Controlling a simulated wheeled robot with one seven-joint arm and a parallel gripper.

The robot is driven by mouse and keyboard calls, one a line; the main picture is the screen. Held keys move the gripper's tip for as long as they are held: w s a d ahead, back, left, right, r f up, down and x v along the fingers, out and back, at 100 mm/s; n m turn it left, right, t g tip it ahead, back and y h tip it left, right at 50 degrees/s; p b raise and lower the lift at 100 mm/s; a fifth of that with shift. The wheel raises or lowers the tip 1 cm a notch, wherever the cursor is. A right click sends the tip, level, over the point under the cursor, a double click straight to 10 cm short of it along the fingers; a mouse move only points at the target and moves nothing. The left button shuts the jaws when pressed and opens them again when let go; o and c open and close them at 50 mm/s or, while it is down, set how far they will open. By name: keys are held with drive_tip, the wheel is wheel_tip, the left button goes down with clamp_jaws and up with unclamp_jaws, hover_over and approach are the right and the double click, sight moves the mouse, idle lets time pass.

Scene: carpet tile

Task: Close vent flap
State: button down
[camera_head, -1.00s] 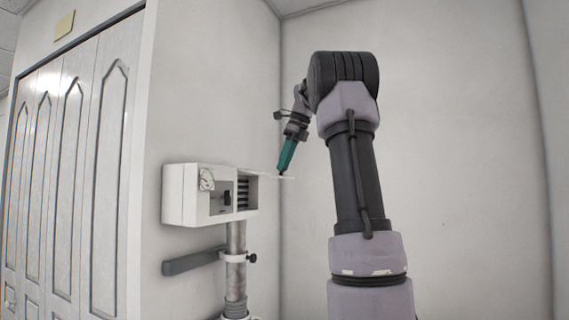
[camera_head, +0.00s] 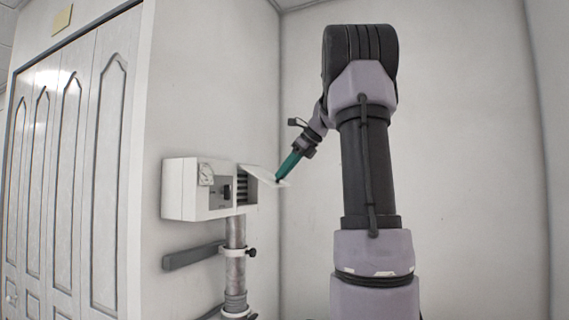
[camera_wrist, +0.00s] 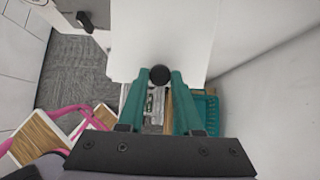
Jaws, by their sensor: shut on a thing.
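The vent flap (camera_head: 262,174) is a thin white plate on the right part of a white wall box (camera_head: 181,190). It is raised and slopes down to the right, away from the box. The dark slats (camera_head: 242,189) behind it still show, so the flap stands partly open. My gripper (camera_head: 279,178) is at the flap's outer edge, coming from the upper right. In the wrist view, its teal fingers are shut on a round black knob (camera_wrist: 160,75) at the edge of the white flap (camera_wrist: 160,38).
The box has a dial (camera_head: 205,174) and a dark switch, and sits above a metal pipe (camera_head: 235,258) with a grey bar beside it. White panelled doors (camera_head: 75,170) stand at the left. The wrist view shows pink-framed furniture (camera_wrist: 72,120) and a teal crate (camera_wrist: 207,112) below.

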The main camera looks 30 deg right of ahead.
drive_tip(key=f+t+y, duration=0.1)
drive_tip(key=f, duration=0.1)
drive_tip(key=w+f+t+y, duration=0.1)
drive_tip(key=a+f+t, duration=0.1)
drive_tip(key=f, duration=0.1)
drive_tip(key=shift+w+f+t+y, duration=0.15)
drive_tip(key=shift+f+t+y, duration=0.15)
drive_tip(key=shift+y, duration=0.1)
drive_tip(key=w+a+f+t+y, duration=0.2)
drive_tip(key=w+a+f+t, duration=0.1)
drive_tip(key=w+a+f, duration=0.1)
drive_tip(key=shift+w+f+t+y, duration=0.35)
drive_tip(key=shift+w+f, duration=0.25)
drive_tip(key=shift+f, duration=0.25)
drive_tip(key=shift+a, duration=0.15)
drive_tip(key=c, duration=0.6)
unclamp_jaws()
drive_tip(key=shift+w+f, duration=0.1)
drive_tip(key=shift+f, duration=0.05)
drive_tip(key=shift+r, duration=0.2)
